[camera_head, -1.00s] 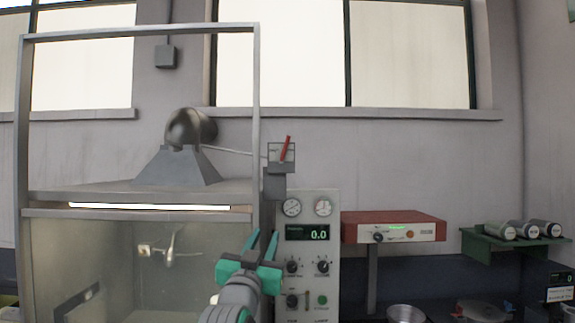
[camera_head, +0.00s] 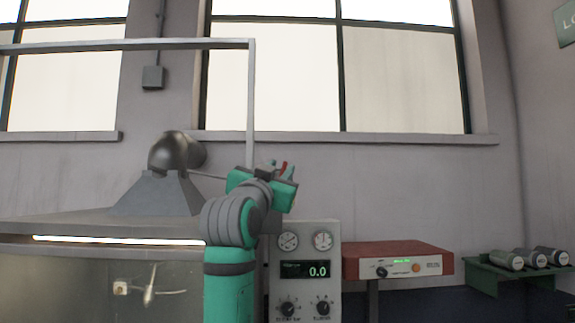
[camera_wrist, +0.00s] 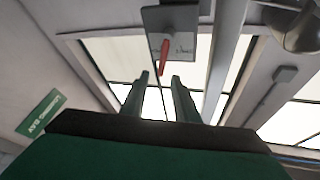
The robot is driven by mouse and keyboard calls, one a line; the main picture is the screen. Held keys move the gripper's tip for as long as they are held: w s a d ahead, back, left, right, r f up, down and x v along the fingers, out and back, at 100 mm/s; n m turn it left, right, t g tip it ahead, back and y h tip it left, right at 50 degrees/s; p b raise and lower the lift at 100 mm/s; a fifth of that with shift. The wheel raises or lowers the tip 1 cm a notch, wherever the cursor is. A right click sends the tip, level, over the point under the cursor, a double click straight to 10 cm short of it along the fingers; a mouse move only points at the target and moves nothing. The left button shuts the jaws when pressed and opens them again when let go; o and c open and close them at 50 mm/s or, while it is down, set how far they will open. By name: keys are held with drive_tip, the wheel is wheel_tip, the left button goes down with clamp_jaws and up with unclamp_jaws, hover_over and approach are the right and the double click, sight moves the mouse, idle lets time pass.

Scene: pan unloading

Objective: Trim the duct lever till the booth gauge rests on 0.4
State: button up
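The duct lever (camera_head: 284,167) is red and mostly hidden behind my gripper in the head view. In the wrist view the red lever (camera_wrist: 164,57) sticks out from a grey plate (camera_wrist: 170,20), beyond and between my fingertips. My gripper (camera_head: 272,166) is raised in front of the lever; in the wrist view its two fingers (camera_wrist: 160,80) stand apart with nothing between them. I see no contact with the lever. The booth gauge (camera_head: 305,270) is a green digital display on the grey panel and reads 0.0.
The booth frame (camera_head: 250,110) has a post just behind my gripper. The duct blower (camera_head: 175,152) sits on the hood at left. A red-topped box (camera_head: 398,260) and a green shelf (camera_head: 515,272) with canisters stand at right.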

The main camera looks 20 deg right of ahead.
sight(284, 165)
drive_tip(key=shift+x, duration=2.85)
drive_tip(key=shift+w, duration=0.1)
drive_tip(key=shift+f, duration=0.1)
clamp_jaws()
